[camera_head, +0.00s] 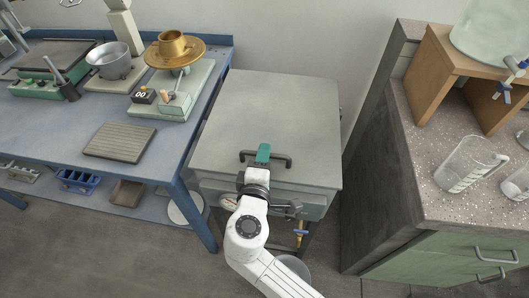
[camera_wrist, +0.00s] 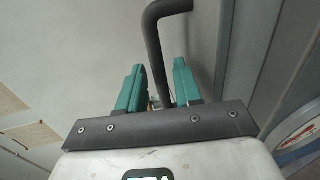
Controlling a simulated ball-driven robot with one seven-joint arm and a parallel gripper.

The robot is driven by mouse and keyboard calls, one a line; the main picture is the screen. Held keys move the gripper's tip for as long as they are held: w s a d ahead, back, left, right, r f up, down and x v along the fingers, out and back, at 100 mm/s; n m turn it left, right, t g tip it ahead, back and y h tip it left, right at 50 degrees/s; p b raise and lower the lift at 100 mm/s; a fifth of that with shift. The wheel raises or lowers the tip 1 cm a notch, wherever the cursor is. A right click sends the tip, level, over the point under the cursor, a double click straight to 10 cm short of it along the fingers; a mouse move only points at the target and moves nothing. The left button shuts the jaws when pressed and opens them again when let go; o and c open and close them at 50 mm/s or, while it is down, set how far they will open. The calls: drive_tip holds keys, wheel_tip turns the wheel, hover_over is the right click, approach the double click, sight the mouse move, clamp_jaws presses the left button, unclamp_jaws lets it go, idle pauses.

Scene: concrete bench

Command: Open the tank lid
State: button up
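The tank is the grey metal box in the middle of the head view, with a flat, broad lid (camera_head: 268,112) lying down on it. A dark bar handle (camera_head: 282,162) is fixed near the lid's front edge, and it shows in the wrist view as a bent bar (camera_wrist: 153,40). My gripper (camera_head: 263,152) is at the handle's middle, and its teal fingers (camera_wrist: 160,85) stand on either side of the bar. The tank's inside is hidden.
A blue bench (camera_head: 40,128) with a pot (camera_head: 115,62) and a brass cup (camera_head: 172,43) stands left. A speckled counter (camera_head: 428,180) with beakers (camera_head: 470,165) stands close on the right. A gauge (camera_head: 229,202) and tap (camera_head: 299,233) are at the tank's front. A wall rises behind.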

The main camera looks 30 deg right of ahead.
drive_tip(key=shift+x, duration=0.75)
drive_tip(key=shift+c, duration=0.2)
clamp_jaws()
